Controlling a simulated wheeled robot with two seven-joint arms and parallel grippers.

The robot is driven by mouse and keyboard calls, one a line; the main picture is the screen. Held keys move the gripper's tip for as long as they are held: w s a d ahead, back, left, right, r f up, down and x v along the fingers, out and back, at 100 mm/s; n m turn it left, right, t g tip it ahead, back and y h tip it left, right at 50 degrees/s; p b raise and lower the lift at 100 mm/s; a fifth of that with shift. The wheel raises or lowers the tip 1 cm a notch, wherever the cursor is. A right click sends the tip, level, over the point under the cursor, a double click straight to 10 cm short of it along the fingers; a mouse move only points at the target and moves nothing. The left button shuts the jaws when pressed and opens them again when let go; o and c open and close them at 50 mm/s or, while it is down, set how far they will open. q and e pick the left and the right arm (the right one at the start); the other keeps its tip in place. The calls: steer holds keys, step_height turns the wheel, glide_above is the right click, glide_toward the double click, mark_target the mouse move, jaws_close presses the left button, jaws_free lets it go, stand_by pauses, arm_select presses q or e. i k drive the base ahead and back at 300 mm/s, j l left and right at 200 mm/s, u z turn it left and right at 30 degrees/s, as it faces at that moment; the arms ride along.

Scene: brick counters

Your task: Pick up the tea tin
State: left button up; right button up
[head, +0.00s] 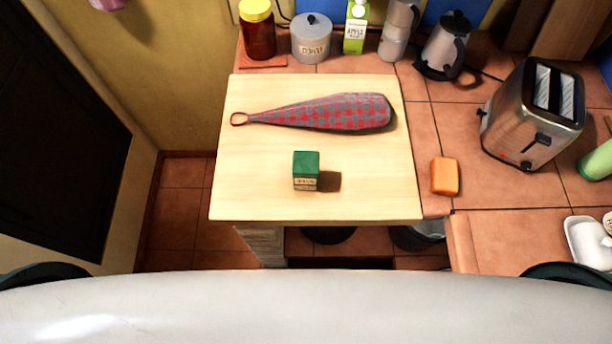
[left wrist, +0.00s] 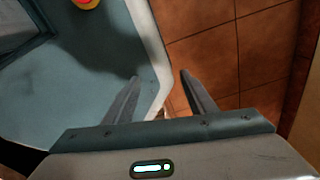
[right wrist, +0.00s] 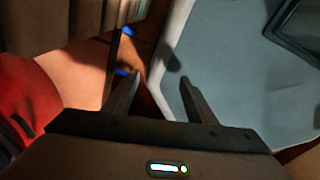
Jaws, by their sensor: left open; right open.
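The tea tin is a small box with a green lid (head: 306,170) and a pale label on its front. It stands on the light wooden board (head: 240,195), near the front and middle of the board, in the head view. Neither gripper shows in the head view. My left gripper (left wrist: 160,85) is open and empty in the left wrist view, with floor tiles and a grey-blue surface beyond it. My right gripper (right wrist: 158,85) is open and empty in the right wrist view. The tin shows in neither wrist view.
A red-grey checked padded item (head: 335,112) lies behind the tin. An orange block (head: 445,176) sits right of the board, and a toaster (head: 533,112) farther right. A jar (head: 258,35), canister (head: 312,40), carton (head: 355,28) and kettle (head: 445,45) line the back. The board around the tin is clear.

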mark_target(305, 170)
steer(key=k+j+z, duration=0.25)
steer(key=k, duration=0.25)
steer(key=k+j+z, duration=0.25)
steer(key=k+j, duration=0.15)
steer(key=k+l+z, duration=0.3)
steer(key=k+l, duration=0.2)
steer(key=l, duration=0.3)
steer(key=l+z, duration=0.15)
steer(key=l, duration=0.4)
